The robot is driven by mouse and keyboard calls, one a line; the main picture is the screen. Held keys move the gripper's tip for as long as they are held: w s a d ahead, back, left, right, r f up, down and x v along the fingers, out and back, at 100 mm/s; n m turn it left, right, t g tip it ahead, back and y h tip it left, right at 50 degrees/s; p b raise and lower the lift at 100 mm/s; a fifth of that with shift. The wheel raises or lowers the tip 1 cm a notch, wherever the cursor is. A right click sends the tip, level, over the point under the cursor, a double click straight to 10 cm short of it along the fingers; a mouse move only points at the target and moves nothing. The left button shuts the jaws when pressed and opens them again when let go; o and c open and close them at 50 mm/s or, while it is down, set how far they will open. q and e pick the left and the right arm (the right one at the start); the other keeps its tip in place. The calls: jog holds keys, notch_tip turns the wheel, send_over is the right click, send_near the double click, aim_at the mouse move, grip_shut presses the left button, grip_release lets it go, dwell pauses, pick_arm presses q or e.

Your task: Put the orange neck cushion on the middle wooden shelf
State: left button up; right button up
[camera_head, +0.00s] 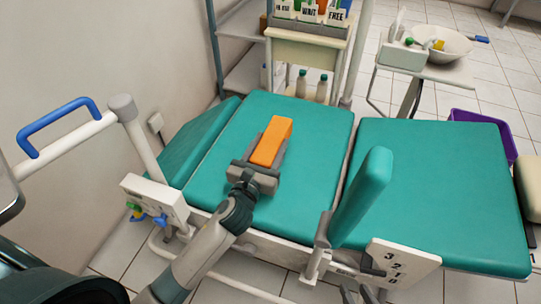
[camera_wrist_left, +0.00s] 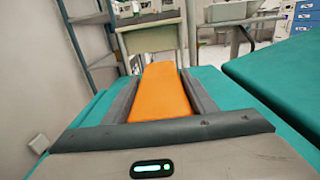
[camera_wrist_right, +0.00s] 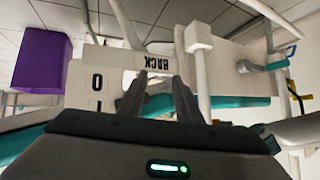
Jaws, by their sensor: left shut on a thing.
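My left gripper (camera_head: 266,160) is shut on the orange neck cushion (camera_head: 272,141), a long block, with a finger along each side. The cushion is above the left teal pad (camera_head: 315,125) of the dental chair; I cannot tell whether it touches. The cushion (camera_wrist_left: 160,92) points away between the fingers in the left wrist view. A metal-framed rack with flat shelves (camera_head: 246,74) stands beyond the chair at the back left; its boards look grey. Its shelves (camera_wrist_left: 100,60) also show in the left wrist view. My right gripper (camera_wrist_right: 160,80) is open and empty, near a white panel marked BACK.
A cream cart (camera_head: 308,50) with labelled holders stands behind the chair, bottles (camera_head: 301,84) below it. A raised teal armrest (camera_head: 362,196) stands at the chair's front. A blue-handled white rail (camera_head: 70,140) is at left. A purple bin (camera_head: 484,132) and a bowl (camera_head: 443,43) are at right.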

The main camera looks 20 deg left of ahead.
pick_arm(q)
jog(key=shift+d, duration=0.1)
pick_arm(e)
jog(key=shift+w+r, duration=0.1)
jog(key=shift+r, duration=0.05)
pick_arm(q)
jog(key=shift+f, duration=0.1)
pick_arm(e)
jog(key=shift+a, duration=0.1)
